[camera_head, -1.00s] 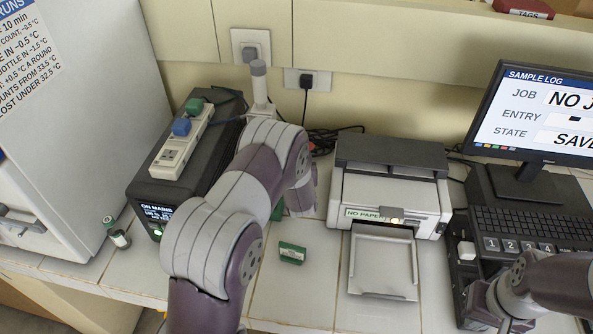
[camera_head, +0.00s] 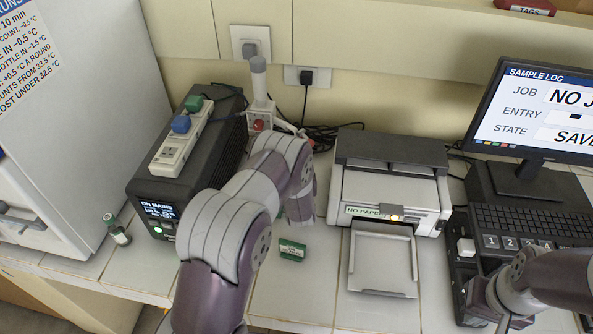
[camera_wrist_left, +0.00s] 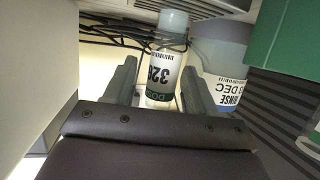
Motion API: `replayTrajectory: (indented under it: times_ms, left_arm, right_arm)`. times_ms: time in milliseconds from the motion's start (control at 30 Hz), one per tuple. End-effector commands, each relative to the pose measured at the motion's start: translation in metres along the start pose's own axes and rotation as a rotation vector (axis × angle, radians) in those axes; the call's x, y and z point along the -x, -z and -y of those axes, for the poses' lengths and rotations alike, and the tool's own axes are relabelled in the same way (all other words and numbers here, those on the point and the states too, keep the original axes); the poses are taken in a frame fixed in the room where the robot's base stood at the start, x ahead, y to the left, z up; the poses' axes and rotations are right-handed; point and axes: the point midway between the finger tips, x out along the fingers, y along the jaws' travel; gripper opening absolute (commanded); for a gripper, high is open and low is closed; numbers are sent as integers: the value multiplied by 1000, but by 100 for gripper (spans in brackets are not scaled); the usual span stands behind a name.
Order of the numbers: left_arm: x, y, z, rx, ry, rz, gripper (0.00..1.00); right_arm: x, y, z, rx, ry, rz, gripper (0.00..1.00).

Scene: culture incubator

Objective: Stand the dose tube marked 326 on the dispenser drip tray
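The dose tube marked 326 (camera_wrist_left: 160,72) shows in the left wrist view, upside down in the picture, with a white label and a green band. My left gripper (camera_wrist_left: 160,88) is open, with a finger on either side of the tube and small gaps between. I cannot tell how deep the tube sits between the fingers. In the head view my own left arm hides that gripper and the tube. A white stand with a grey-topped cylinder (camera_head: 259,85), seemingly the dispenser, is by the wall; its drip tray cannot be made out. My right gripper (camera_head: 505,318) is at the lower right, its fingers unclear.
A bottle labelled RINSE (camera_wrist_left: 224,75) stands close beside the tube. A black power unit (camera_head: 150,195) carries a socket strip (camera_head: 178,145). A printer (camera_head: 390,190), small green box (camera_head: 291,250), green-capped vial (camera_head: 117,230) and keyboard (camera_head: 525,225) are on the counter. Cables run behind.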

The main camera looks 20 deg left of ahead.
Motion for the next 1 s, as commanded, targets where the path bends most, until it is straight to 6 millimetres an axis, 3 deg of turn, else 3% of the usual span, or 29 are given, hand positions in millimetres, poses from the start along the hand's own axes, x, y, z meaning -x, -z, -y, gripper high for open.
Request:
replayTrajectory:
  times_ms: [167,500,1000]
  left_arm:
    - [7,3,0,-1,-1,1,56]
    - [70,3,0,0,-1,0,56]
    - [76,3,0,0,0,0,56]
  right_arm:
    - [2,0,0,0,0,0,0]
    - [-7,-1,0,0,0,0,0]
    - [-6,-1,0,0,0,0,0]
